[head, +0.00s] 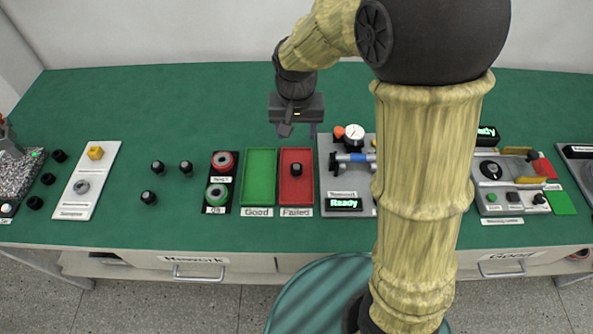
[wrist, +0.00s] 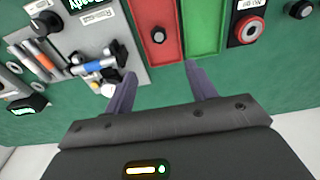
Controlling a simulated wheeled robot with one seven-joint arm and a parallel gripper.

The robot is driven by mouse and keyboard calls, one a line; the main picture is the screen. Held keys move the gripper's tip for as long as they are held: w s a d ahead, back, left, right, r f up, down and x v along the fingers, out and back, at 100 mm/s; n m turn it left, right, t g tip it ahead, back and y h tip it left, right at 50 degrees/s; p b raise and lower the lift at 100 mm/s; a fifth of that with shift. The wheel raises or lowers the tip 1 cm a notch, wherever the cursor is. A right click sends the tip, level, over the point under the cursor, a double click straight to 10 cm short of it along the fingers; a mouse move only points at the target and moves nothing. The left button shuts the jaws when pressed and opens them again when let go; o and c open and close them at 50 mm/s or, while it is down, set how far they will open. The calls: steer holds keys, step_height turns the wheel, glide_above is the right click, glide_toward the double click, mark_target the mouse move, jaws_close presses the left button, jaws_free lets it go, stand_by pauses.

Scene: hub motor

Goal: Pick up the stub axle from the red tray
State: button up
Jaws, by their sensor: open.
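A small dark stub axle with a pale yellowish tip (head: 296,169) stands in the red tray (head: 296,190), labelled "Failed". In the wrist view the stub axle (wrist: 158,36) shows in the red tray (wrist: 153,12), ahead of the fingers and roughly midway between them. My gripper (head: 299,131) is open and empty. It hangs above the table, behind the red tray in the head view and apart from the axle. In the wrist view my gripper (wrist: 160,72) shows both fingers spread with only green table between them.
An empty green tray (head: 260,180) labelled "Good" adjoins the red tray on the left. A grey gauge fixture (head: 335,190) with a dial (head: 354,133) stands close on its right. A panel with red and green buttons (head: 222,161) is further left. Several dark parts stand loose.

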mark_target(296, 166)
steer(key=f, duration=0.4)
steer(key=w+f, duration=0.1)
steer(key=f, duration=0.7)
steer(key=shift+w+d+f, duration=0.1)
steer(key=shift+w, duration=0.1)
steer(key=shift+f, duration=2.6)
steer(key=c, duration=1.2)
step_height(296, 166, up, 10)
steer(key=shift+r, duration=0.1)
